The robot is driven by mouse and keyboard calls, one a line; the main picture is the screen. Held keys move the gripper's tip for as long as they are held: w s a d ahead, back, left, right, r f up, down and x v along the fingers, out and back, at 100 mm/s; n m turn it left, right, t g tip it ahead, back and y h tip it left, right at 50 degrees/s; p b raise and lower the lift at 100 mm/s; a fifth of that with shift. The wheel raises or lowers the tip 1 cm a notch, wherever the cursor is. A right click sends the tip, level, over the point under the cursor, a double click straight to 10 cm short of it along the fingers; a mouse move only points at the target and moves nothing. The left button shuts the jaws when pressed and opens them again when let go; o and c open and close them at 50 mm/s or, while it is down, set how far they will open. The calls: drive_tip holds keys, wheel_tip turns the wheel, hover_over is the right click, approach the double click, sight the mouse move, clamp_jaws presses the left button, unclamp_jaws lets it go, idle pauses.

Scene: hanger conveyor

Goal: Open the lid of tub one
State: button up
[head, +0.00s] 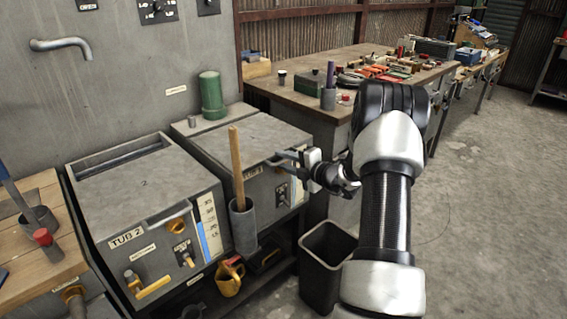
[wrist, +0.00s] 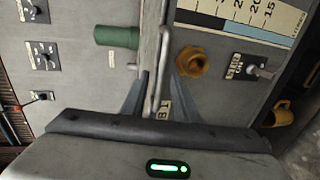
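Tub one (head: 262,188) is the grey box on the right of the pair, and its label is partly hidden by my gripper. Its flat grey lid (head: 250,137) lies shut on top. My gripper (head: 284,158) is at the front upper edge of tub one, near the lid's right side. In the wrist view, a thin metal handle (wrist: 157,75) runs between the two fingers of my gripper (wrist: 161,82). The fingers stand apart with gaps on both sides of the handle. Part of the tub's label shows just behind the fingers.
Tub 2 (head: 143,195) stands to the left. A grey cup (head: 243,222) with a wooden stick stands in front of tub one. A dark bin (head: 325,262) is on the floor below my arm. A green cylinder (head: 211,95) stands behind. A cluttered workbench (head: 300,97) is at the back right.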

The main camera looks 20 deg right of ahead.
drive_tip(key=shift+w+a, duration=0.1)
drive_tip(key=shift+w, duration=0.1)
drive_tip(key=shift+c, duration=0.4)
clamp_jaws()
